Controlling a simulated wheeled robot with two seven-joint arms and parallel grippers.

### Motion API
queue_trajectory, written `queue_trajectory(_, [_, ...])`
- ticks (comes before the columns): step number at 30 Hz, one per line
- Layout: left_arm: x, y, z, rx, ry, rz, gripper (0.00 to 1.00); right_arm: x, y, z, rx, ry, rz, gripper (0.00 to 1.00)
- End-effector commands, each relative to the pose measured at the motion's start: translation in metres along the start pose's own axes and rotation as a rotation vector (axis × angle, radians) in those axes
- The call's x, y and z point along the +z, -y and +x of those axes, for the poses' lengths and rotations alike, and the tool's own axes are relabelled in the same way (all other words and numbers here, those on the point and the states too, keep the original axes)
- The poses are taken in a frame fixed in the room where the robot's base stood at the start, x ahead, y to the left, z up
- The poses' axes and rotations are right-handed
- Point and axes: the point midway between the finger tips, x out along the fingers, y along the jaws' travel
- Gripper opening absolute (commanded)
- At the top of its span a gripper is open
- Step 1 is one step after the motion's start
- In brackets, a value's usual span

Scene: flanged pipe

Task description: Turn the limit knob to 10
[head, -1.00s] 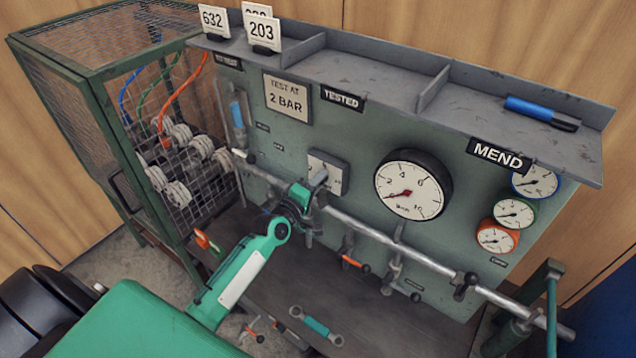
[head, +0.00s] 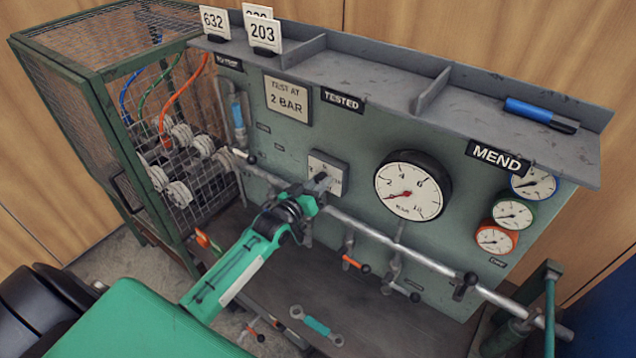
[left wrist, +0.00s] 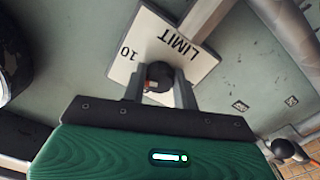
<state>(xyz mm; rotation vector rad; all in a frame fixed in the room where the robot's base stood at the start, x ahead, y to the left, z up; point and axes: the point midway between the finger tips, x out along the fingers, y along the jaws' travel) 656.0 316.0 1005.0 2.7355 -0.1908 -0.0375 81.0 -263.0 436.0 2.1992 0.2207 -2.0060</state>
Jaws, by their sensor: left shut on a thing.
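The limit knob (left wrist: 159,73) is a dark round knob with a small red and pale mark. It sits on a white plate (left wrist: 145,40) marked LIMIT and 10, upside down in the left wrist view. The plate also shows on the panel in the head view (head: 337,168). My left gripper (left wrist: 160,88) is shut on the knob, a finger on either side. In the head view my left gripper (head: 319,184) is at the plate and hides the knob. I cannot read the knob's setting. My right gripper is not in view.
A grey pipe (head: 400,247) with valves runs across the green panel just below the plate. A large gauge (head: 412,186) is right of it. A wire cage (head: 110,100) stands left. A spanner (head: 317,326) lies on the bench below.

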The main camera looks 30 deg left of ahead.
Motion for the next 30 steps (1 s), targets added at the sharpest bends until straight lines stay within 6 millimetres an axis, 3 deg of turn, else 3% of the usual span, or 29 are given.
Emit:
queue_trajectory(15, [0.0026,0.0019,-0.0007,-0.001,0.006,0.346,0.07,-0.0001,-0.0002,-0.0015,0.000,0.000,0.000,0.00])
queue_trajectory(30, [0.0028,0.0023,-0.0008,-0.001,0.006,0.418,0.07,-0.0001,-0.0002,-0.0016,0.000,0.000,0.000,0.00])
